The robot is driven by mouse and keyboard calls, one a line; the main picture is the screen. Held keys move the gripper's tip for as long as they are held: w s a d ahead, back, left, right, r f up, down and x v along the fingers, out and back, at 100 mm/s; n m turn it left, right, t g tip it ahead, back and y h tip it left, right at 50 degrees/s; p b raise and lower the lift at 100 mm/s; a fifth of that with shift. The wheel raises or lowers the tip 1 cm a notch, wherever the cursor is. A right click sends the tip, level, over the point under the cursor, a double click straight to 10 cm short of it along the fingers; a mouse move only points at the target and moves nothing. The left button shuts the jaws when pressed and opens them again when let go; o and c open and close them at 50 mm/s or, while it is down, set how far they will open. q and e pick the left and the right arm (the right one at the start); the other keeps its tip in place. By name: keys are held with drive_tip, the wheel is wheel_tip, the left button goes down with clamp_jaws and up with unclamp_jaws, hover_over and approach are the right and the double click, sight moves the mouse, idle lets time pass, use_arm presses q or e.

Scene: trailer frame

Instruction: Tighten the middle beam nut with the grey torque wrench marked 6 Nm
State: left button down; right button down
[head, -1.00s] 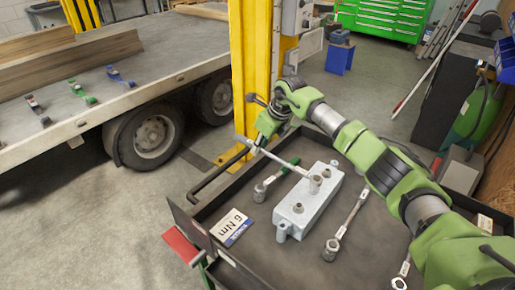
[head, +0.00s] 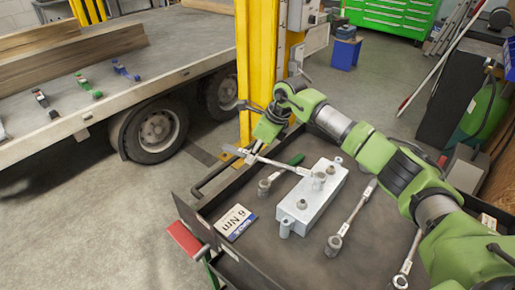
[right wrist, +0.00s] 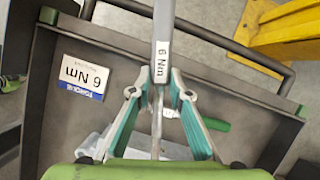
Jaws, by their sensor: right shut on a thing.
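My right gripper (head: 258,146) is shut on the handle of a grey torque wrench (head: 285,165). In the right wrist view the gripper (right wrist: 160,94) holds the wrench (right wrist: 162,25), whose label reads 6 Nm. The wrench head sits at the middle nut (head: 318,180) of a light grey block with several nuts (head: 315,208); whether it is fully seated cannot be told. A near nut (head: 302,204) and a far nut (head: 338,160) are uncovered. My left gripper is not in view.
The block stands in a dark tray (head: 285,262). A green-handled wrench (head: 266,186), another grey wrench (head: 338,236) and a third wrench (head: 402,278) lie around it. A 6 Nm sign (head: 236,222) lies left. A yellow post (head: 256,60) stands behind, a trailer (head: 90,110) left.

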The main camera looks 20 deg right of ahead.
drive_tip(key=s+a+n+g, duration=0.1)
drive_tip(key=s+a+n, duration=0.1)
drive_tip(key=s, duration=0.3)
drive_tip(key=s+a+n+g+b, duration=0.1)
drive_tip(key=s+n, duration=0.3)
drive_tip(key=s+a+n+g+y, duration=0.1)
drive_tip(key=s+a+n, duration=0.1)
drive_tip(key=s, duration=0.3)
drive_tip(key=shift+s+a+n+b, duration=0.3)
drive_tip(key=shift+a+n+b, duration=0.05)
drive_tip(key=shift+n+b, duration=0.05)
drive_tip(key=shift+w, duration=0.1)
drive_tip(key=w+m+b, duration=0.1)
drive_tip(key=w, duration=0.2)
drive_tip(key=shift+d+m+t, duration=0.15)
drive_tip(key=shift+m+t, duration=0.15)
drive_tip(key=shift+m, duration=0.1)
idle(0.3)
